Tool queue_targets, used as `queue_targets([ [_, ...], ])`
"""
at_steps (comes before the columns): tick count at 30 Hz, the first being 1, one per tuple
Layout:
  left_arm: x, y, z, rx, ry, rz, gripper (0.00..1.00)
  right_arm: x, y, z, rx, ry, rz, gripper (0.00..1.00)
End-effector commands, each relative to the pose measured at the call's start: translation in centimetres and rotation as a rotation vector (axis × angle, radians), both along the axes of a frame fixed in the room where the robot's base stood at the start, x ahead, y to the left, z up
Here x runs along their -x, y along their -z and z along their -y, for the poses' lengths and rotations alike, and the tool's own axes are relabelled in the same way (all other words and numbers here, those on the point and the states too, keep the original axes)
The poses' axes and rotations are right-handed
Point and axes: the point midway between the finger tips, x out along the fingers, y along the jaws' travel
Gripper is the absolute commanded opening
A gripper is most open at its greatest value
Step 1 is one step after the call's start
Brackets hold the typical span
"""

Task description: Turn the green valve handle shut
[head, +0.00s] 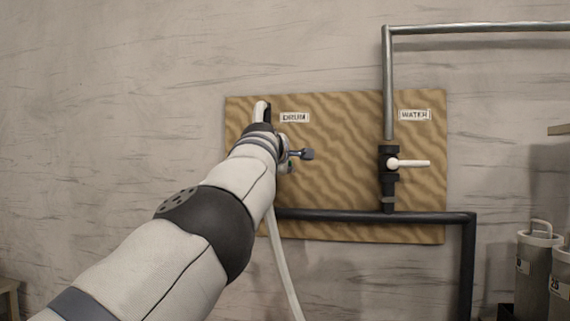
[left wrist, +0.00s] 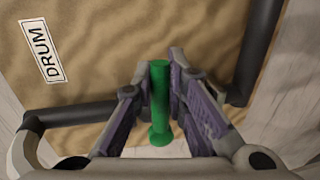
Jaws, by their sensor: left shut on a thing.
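The green valve handle (left wrist: 160,100) is a green bar with a flared end, in the middle of the left wrist view. My left gripper (left wrist: 160,78) has its two purple-padded fingers on either side of it and is shut on it. In the head view my left arm covers most of the gripper and the valve beside the DRUM label (head: 294,117). Only a small bit of green shows past the wrist. Which way the handle points relative to its pipe is hidden there. My right gripper is not in view.
A second valve with a white handle (head: 410,163) pointing right sits under the WATER label (head: 414,115). A dark pipe (head: 340,215) runs along the bottom of the wooden board (head: 335,185). Grey canisters (head: 537,265) stand at the lower right. Bare wall lies left of the board.

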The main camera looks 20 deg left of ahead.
Motion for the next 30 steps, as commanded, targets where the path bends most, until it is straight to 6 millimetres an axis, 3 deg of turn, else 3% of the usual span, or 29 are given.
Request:
queue_targets([
  [3,0.0,-0.1,-0.2,-0.005,-0.004,0.002,0.00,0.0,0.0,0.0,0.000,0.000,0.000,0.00],
  [4,0.0,-0.1,-0.2,-0.005,-0.004,0.002,0.19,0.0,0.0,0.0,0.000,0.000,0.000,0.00],
  [6,0.0,-0.1,-0.2,-0.005,-0.004,0.002,0.34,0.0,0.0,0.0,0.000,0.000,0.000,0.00],
  [19,0.8,-0.6,0.1,0.003,-0.003,0.006,0.34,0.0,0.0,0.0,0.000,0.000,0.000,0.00],
  [28,6.1,-1.4,1.5,0.001,-0.002,0.003,0.34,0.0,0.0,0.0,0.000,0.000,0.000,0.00],
  [30,7.0,-1.8,1.0,0.012,-0.011,0.012,0.34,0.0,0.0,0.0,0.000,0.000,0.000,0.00],
])
